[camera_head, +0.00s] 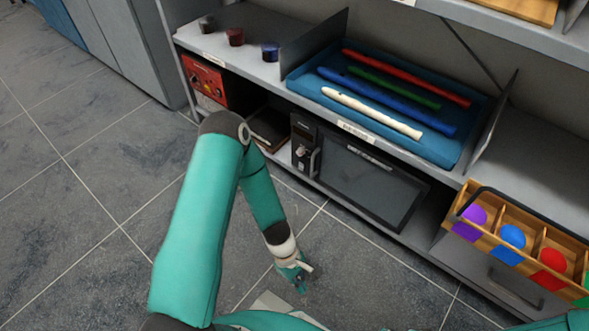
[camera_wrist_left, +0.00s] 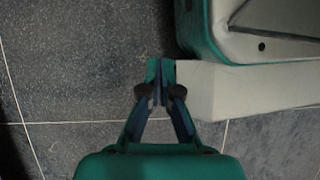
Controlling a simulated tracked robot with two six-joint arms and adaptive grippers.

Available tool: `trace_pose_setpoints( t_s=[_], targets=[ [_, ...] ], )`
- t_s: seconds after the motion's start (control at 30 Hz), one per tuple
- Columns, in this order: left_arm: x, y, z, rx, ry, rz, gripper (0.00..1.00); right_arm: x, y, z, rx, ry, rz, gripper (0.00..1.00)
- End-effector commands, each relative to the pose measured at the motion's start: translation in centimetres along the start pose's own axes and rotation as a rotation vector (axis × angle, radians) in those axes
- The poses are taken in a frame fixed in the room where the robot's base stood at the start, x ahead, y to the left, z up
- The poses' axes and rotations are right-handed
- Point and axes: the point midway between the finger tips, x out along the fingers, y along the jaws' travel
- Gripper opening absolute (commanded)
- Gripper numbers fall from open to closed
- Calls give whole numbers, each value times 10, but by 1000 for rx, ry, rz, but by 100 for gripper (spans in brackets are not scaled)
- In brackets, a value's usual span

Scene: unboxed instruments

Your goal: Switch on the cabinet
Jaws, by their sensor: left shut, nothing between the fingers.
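A dark cabinet (camera_head: 365,185) with a flat front door sits on the low shelf in the head view. Its control panel (camera_head: 304,151), with a small display and knob-like parts, is at the left end of its front. Whether it is on cannot be told. My left gripper (camera_head: 302,279) hangs over the floor in front of the shelf, below the cabinet in the picture and apart from it. In the left wrist view the fingers of my left gripper (camera_wrist_left: 160,74) are shut together and empty, with floor behind them. My right gripper is not in view.
A red device (camera_head: 205,80) stands left of the cabinet. A blue tray (camera_head: 459,149) with several coloured recorders lies on the shelf above. A wooden divided crate (camera_head: 486,234) with coloured balls stands at right. Floor (camera_head: 120,190) at left is clear.

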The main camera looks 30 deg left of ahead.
Motion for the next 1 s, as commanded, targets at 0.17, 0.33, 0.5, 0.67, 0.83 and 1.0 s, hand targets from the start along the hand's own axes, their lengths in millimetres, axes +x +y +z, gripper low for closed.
trace_pose_setpoints(
  t_s=[0.17, 0.33, 0.5, 0.67, 0.83, 1.0],
  targets=[
    [-8, 63, -18, -971, -333, 92, 0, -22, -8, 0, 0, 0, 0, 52],
    [-47, 147, -84, -1726, -807, 253, 0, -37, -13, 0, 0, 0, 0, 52],
    [-103, 188, -178, -2141, -1305, 427, 0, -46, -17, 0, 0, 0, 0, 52],
    [-137, 191, -234, -2269, -1607, 532, 0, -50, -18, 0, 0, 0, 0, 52],
    [-146, 190, -250, -2293, -1697, 561, 0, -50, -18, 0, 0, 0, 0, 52],
    [-146, 190, -250, -2292, -1694, 560, 0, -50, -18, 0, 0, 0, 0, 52]
  ],
)
